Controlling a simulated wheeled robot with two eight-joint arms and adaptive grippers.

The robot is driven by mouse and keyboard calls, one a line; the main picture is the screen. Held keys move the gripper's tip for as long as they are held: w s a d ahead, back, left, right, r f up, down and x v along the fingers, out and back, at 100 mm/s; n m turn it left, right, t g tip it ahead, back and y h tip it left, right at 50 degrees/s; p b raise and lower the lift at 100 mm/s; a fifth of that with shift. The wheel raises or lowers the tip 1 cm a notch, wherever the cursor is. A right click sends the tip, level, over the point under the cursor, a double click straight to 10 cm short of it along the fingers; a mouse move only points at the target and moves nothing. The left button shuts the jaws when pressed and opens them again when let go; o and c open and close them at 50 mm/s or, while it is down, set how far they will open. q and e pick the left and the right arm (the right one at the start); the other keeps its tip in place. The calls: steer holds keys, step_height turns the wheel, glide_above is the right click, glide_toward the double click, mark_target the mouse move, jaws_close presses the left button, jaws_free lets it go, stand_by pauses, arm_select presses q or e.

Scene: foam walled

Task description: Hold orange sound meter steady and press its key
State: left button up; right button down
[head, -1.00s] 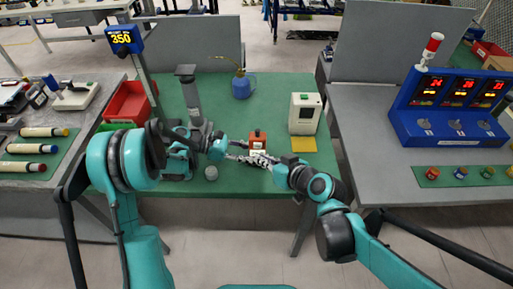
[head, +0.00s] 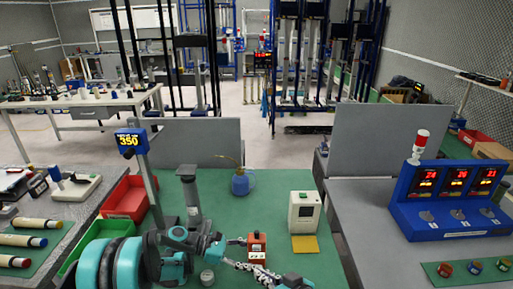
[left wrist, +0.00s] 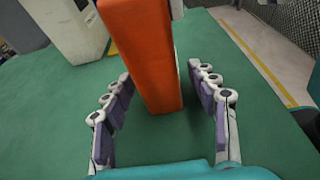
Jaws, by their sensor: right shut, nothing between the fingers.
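The orange sound meter (head: 257,241) stands on the green table mat, with a pale lower front whose key is too small to make out. In the left wrist view its orange side (left wrist: 148,55) rises between the fingers of my left gripper (left wrist: 160,88). Those fingers are open, one on each side, with a visible gap on the right and a narrow one on the left. In the head view my left gripper (head: 236,241) reaches the meter from the left. My right gripper (head: 245,266) is shut and empty just in front of the meter's base; whether it touches cannot be told.
A white boxy device (head: 304,211) with a yellow pad (head: 304,245) stands right of the meter. A blue oil can (head: 240,184) and a grey post (head: 190,193) stand behind. A red bin (head: 127,196) is left. A blue display console (head: 447,197) stands on the right bench.

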arm_select(q)
steer(key=shift+a, duration=0.1)
